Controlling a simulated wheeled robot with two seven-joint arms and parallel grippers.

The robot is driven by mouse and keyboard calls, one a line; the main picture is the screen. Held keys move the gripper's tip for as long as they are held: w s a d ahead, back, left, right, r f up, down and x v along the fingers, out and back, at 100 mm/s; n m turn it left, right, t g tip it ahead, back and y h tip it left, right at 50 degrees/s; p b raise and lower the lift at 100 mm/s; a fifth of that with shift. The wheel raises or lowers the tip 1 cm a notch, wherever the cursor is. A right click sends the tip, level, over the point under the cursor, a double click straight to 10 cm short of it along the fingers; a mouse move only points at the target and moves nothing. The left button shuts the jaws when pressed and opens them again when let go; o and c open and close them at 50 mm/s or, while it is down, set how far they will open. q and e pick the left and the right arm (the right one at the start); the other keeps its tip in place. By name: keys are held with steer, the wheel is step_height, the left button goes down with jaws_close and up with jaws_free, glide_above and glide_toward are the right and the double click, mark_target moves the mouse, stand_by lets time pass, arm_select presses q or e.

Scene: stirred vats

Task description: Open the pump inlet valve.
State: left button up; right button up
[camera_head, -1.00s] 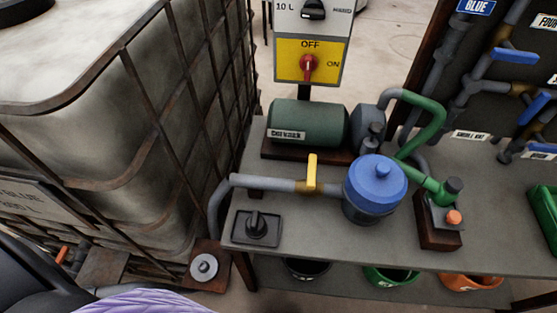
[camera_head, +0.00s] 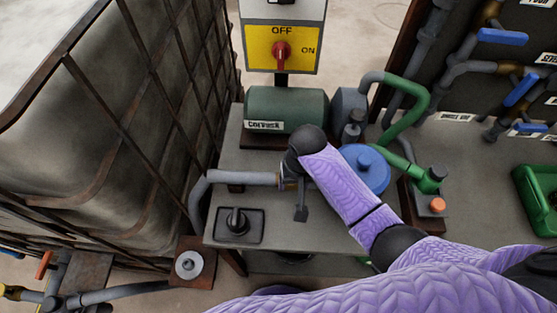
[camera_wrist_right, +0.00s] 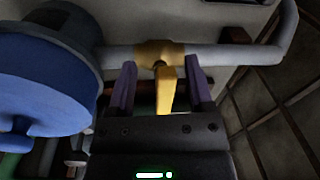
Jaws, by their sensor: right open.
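The inlet valve has a brass body (camera_wrist_right: 158,50) on a grey pipe and a yellow lever (camera_wrist_right: 166,92), seen in the right wrist view. The lever points across the pipe. My right gripper (camera_wrist_right: 161,75) is open, with one purple finger on each side of the lever and a gap visible on both sides. In the head view my right arm reaches over the bench, and my right gripper (camera_head: 299,200) hides the valve and its lever. The grey pipe (camera_head: 243,179) leads left from there. My left gripper is not in view.
The blue-lidded strainer (camera_head: 369,168) sits right beside my forearm and also fills the left of the wrist view (camera_wrist_right: 45,85). The green pump motor (camera_head: 285,108) stands behind. A black knob plate (camera_head: 238,226) lies at the bench's front left. A red OFF/ON switch (camera_head: 281,54) stands at the back.

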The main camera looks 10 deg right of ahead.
steer(key=shift+m+g+h, duration=0.3)
steer(key=shift+m+h, duration=0.1)
steer(key=shift+m, duration=0.5)
steer(key=w+r, duration=0.6)
steer(key=shift+d+r, duration=0.4)
step_height(320, 180, down, 10)
steer(key=b, duration=0.5)
steer(key=shift+r, duration=0.1)
jaws_close()
